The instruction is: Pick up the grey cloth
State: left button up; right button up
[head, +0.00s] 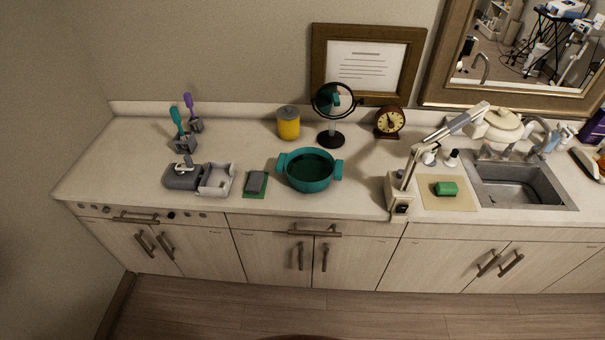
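A small dark grey folded piece that looks like the grey cloth (256,181) lies on the counter, left of the centre of the head view. It rests on a flat green piece (252,194) that shows around its edges. It sits between a grey and white tray-like device (215,181) on its left and a teal two-handled pot (309,182) on its right. Neither of my grippers shows in this view.
The counter (130,175) is bare at its left end. Tools in holders (186,144) stand back left. A lamp (400,192), green block (446,188) and sink (515,183) are right.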

aim_at(255, 185)
jog(key=z, duration=0.25)
jog(key=i, duration=1.45)
jog(key=u, duration=0.4)
